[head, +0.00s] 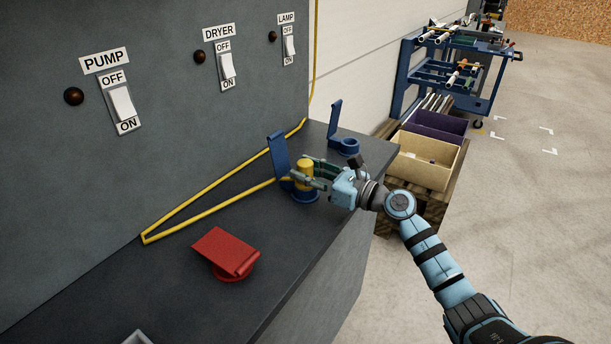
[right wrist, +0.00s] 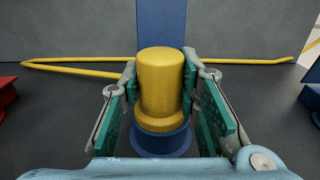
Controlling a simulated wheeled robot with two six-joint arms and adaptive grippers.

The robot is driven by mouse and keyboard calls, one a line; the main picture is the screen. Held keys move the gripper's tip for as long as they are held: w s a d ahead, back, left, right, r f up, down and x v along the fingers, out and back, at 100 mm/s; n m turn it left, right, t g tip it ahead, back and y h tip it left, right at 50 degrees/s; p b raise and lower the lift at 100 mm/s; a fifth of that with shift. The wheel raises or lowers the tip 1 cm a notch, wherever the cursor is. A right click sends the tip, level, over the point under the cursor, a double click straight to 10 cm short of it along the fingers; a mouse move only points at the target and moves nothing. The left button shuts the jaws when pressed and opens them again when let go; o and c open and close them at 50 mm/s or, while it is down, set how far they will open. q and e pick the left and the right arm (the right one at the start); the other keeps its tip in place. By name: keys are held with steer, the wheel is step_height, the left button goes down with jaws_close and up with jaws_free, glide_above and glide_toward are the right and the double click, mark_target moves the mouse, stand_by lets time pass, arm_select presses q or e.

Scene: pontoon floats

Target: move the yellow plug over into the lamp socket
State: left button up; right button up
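The yellow plug (head: 305,170) stands upright in the middle blue socket (head: 305,196), below the DRYER switch, whose blue lid (head: 279,156) is raised behind it. The right wrist view shows the plug (right wrist: 161,85) close up, with its flange over the blue socket ring (right wrist: 160,143). My right gripper (head: 306,176) reaches in from the right, with its pads against both sides of the plug. The lamp socket (head: 344,146) is the far blue one, empty, with its lid (head: 335,118) upright. My left gripper is not in view.
A red socket with its lid lowered (head: 226,252) sits nearer on the dark bench. A yellow cable (head: 210,209) runs along the panel. Switches marked PUMP (head: 122,103), DRYER (head: 227,65) and LAMP (head: 289,45) are above. Boxes (head: 427,160) and a blue cart stand beyond the bench.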

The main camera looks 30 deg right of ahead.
steer(key=shift+w, duration=0.15)
jaws_close()
step_height(320, 180, up, 26)
steer(key=p, duration=1.1)
steer(key=shift+f, duration=0.15)
stand_by(0.4)
